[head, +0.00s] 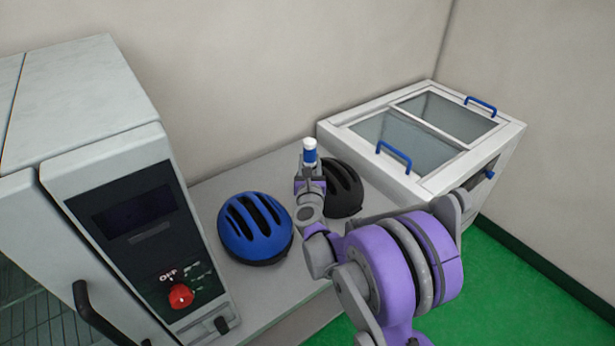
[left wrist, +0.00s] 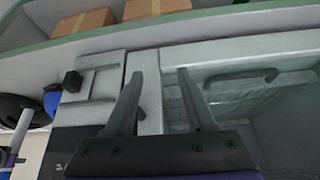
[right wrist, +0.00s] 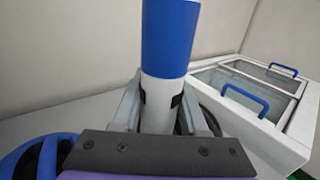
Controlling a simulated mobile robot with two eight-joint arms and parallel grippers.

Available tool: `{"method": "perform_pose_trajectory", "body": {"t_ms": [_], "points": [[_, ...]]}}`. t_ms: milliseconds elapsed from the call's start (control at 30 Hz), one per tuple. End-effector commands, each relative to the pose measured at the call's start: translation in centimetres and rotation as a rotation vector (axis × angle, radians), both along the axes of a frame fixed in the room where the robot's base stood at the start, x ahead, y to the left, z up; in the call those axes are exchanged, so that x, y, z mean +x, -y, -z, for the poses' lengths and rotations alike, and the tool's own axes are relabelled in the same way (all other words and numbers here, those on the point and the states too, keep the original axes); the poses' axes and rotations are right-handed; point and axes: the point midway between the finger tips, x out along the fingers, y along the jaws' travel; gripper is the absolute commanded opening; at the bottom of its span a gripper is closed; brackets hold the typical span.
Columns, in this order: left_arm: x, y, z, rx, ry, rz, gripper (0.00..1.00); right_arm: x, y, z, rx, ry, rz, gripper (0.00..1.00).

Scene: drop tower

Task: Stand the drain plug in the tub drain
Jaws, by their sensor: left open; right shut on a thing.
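My right gripper (head: 309,172) is shut on a white-and-blue cylinder, which I take to be the drain plug (head: 310,152), and holds it upright. In the right wrist view the plug (right wrist: 168,45) stands between the fingers, with a blue band above a white lower part. A white chest (head: 428,186) with two glass panes and blue handles stands to the right of it; I take it to be the tub. Its panes look closed, and no drain can be made out. My left gripper (left wrist: 160,75) is open and empty, in front of a grey cabinet, outside the head view.
A blue helmet (head: 255,228) and a black helmet (head: 342,188) lie on the grey bench (head: 205,190) close to my right gripper. A grey cabinet (head: 90,95) with a red knob (head: 181,296) stands at left. Green floor (head: 485,268) is clear at right.

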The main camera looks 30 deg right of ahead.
Motion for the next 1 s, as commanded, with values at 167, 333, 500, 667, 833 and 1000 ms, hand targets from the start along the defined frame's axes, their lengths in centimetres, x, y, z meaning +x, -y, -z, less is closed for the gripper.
{"method": "perform_pose_trajectory", "body": {"t_ms": [167,333,500,667,833,1000], "points": [[-0.1,0.0,0.2,0.0,-0.002,0.0,0.55,0.0,0.0,1.4,-0.001,0.001,0.0,0.0],[-0.3,0.0,0.6,0.0,-0.005,0.0,0.55,0.0,0.0,3.8,-0.001,0.0,0.0,0.0],[-0.3,0.0,0.6,0.0,-0.005,0.0,0.55,0.0,0.0,3.9,-0.001,0.001,0.0,0.0],[-0.3,0.0,0.7,0.0,-0.006,0.0,0.55,0.0,0.0,4.1,-0.001,0.0,0.0,0.0],[-0.3,0.0,0.8,0.0,-0.007,0.0,0.55,0.0,0.0,4.2,-0.001,0.001,0.0,0.61],[-0.3,0.0,0.8,0.0,-0.007,0.0,0.55,0.0,0.0,4.2,-0.001,0.001,0.0,0.73]]}}
